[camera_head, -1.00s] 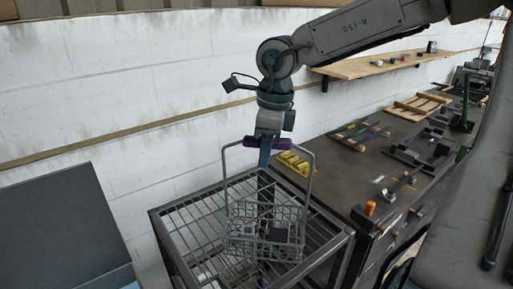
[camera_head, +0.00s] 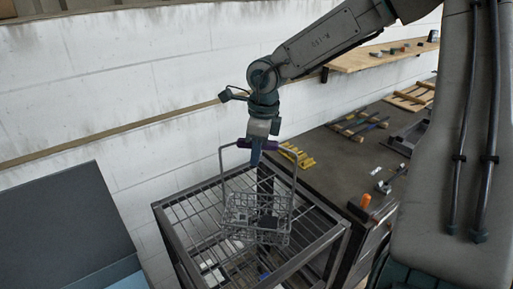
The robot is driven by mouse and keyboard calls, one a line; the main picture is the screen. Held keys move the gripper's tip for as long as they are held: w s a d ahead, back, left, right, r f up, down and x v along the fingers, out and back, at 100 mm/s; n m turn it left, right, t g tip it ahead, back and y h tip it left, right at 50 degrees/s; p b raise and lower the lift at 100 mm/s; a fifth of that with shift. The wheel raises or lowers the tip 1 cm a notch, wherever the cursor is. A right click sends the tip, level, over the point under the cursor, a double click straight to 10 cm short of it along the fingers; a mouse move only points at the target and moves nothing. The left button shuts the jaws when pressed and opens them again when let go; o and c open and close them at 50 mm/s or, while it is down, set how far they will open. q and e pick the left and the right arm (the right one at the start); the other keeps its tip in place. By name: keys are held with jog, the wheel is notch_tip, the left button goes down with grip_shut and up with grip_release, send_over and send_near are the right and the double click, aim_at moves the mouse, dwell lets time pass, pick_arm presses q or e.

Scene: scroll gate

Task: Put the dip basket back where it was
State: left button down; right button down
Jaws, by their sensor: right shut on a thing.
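The dip basket (camera_head: 256,219) is a grey wire basket with a tall handle and a purple grip on top. Dark items lie inside it. My right gripper (camera_head: 257,150) is shut on the purple grip, and the basket hangs upright below it. The basket is in front of the slatted top of a dark metal rack (camera_head: 185,212) in the view. I cannot tell whether its bottom touches the slats. My left gripper is not in view.
A dark workbench (camera_head: 345,160) with yellow parts (camera_head: 297,157), tools and an orange-capped item (camera_head: 365,201) stands to the right. A wooden wall shelf (camera_head: 380,55) is above it. A dark box-like surface (camera_head: 65,225) is at the left. Several rack slats are bare.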

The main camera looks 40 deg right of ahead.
jog(key=shift+f, duration=0.1)
jog(key=shift+s+f, duration=0.1)
jog(key=shift+f+b, duration=0.1)
jog(key=shift+b, duration=0.2)
jog(key=c, duration=1.3)
grip_release()
jog(key=shift+a, duration=0.1)
jog(key=shift+r+p, duration=0.35)
jog(key=shift+p, duration=0.05)
jog(key=shift+r+b, duration=0.25)
jog(key=shift+b, duration=0.05)
jog(key=r, duration=0.3)
jog(key=r+b, duration=0.1)
jog(key=r, duration=0.3)
jog(key=s+d+r+b, duration=0.1)
jog(key=r, duration=0.3)
jog(key=shift+s, duration=0.1)
